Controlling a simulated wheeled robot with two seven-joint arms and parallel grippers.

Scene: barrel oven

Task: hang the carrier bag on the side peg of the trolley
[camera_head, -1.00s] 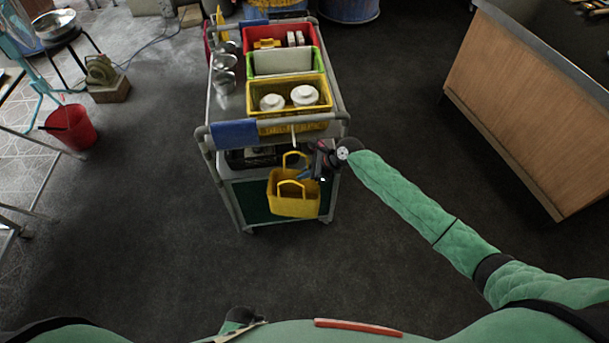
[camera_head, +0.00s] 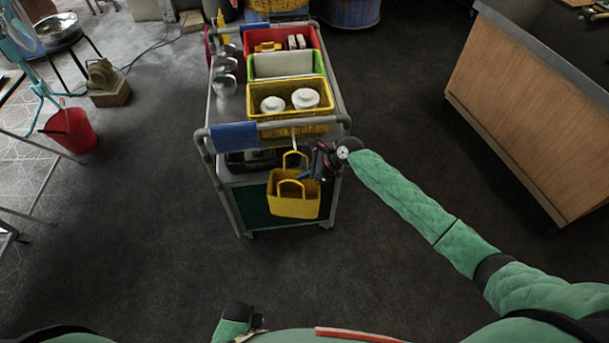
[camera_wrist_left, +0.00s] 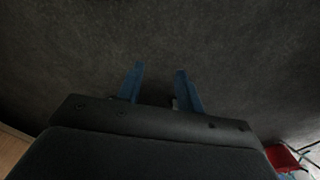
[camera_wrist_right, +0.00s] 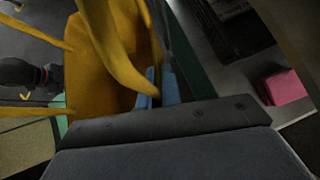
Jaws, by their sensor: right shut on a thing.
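The yellow carrier bag (camera_head: 292,206) hangs upright by its looped handles in front of the trolley's (camera_head: 212,185) near end. My right gripper (camera_head: 310,174) is shut on a bag handle at the bag's upper right. The right wrist view shows the blue fingers (camera_wrist_right: 162,88) closed at a yellow strap, with the bag body (camera_wrist_right: 88,75) beyond. A small pale peg (camera_head: 294,140) shows below the trolley's near rail, just above the handle tops. I cannot tell whether a handle touches it. My left gripper (camera_wrist_left: 160,82) is open and empty over bare floor.
The trolley top carries red (camera_head: 310,38), green (camera_head: 252,64) and yellow (camera_head: 318,108) bins. A wooden counter (camera_head: 525,110) stands at right, a red bucket (camera_head: 70,130) at left. Floor in front is clear.

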